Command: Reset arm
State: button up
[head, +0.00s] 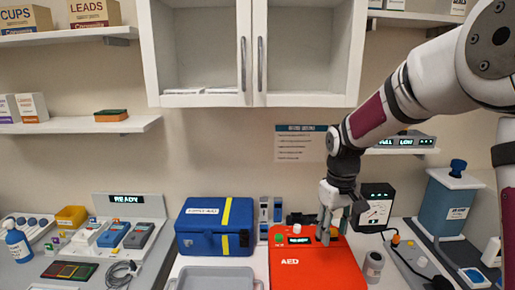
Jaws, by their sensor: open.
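My arm comes in from the upper right of the head view and hangs down over the counter. My gripper (323,239) points downward, open, at the top of the red AED unit (316,268). Its fingertips overlap the unit's back part, beside the small lit display. I cannot tell whether they touch it. No held object shows between the fingers.
A blue first-aid box (198,243) with yellow straps stands left of the AED. A grey tray (215,272) lies in front of it. A grey jar (374,262) and a black meter box (377,200) are close right of my gripper. Glass-door cabinets (205,100) hang above.

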jog(key=s+r+m+t, duration=0.2)
jog(key=s+r, duration=1)
jog(key=s, duration=0.1)
jog(key=s+r+m+t, duration=0.2)
jog(key=s+t, duration=0.1)
jog(key=s, duration=1.1)
jog(key=shift+r, duration=0.1)
